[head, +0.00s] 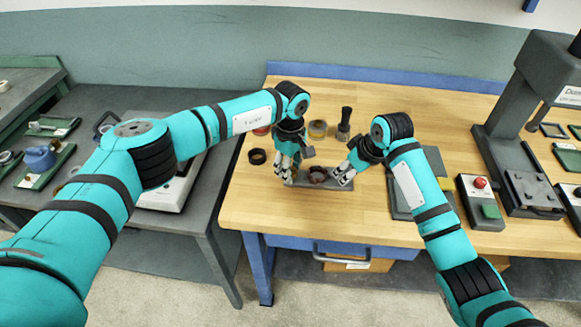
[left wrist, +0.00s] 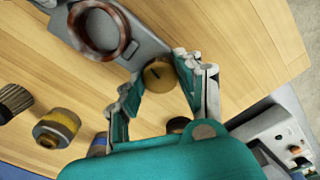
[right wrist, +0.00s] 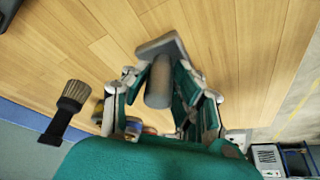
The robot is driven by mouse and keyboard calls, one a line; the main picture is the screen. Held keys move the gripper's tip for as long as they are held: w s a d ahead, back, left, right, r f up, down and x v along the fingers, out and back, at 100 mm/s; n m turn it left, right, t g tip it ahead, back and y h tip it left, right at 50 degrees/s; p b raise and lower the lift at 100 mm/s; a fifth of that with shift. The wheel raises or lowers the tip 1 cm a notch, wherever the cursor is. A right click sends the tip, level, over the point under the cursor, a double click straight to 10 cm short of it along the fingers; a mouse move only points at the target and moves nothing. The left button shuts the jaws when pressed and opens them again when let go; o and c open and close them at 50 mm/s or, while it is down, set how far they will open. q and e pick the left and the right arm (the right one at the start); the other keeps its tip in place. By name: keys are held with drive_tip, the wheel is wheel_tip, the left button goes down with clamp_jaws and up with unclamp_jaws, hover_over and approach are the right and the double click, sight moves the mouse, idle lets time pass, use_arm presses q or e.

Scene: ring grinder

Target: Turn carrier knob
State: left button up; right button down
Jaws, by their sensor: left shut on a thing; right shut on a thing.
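The grey ring carrier (head: 318,184) lies near the front of the wooden table. A dark brown ring (head: 318,174) sits on it; the ring also shows in the left wrist view (left wrist: 97,30). My left gripper (head: 284,172) is at the carrier's left end. In the left wrist view its fingers are shut on the round brass knob (left wrist: 158,75), which has a dark slot. My right gripper (head: 343,172) is at the carrier's right end. In the right wrist view its fingers are shut on a grey cylindrical handle (right wrist: 158,85). The ring is hidden in the right wrist view.
To the right are a control box (head: 481,203) with red and green buttons and a tall grey press (head: 520,130). The table's front edge is close.

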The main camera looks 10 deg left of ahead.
use_arm(q)
drive_tip(key=o, duration=1.2)
drive_tip(key=shift+c, duration=0.2)
drive_tip(key=shift+r, duration=0.15)
wheel_tip(320, 180, up, 12)
use_arm(e)
drive_tip(key=c, duration=1)
unclamp_jaws()
drive_tip(key=v, duration=1.2)
use_arm(q)
drive_tip(key=shift+f, duration=0.2)
use_arm(e)
drive_tip(key=shift+f, duration=0.1)
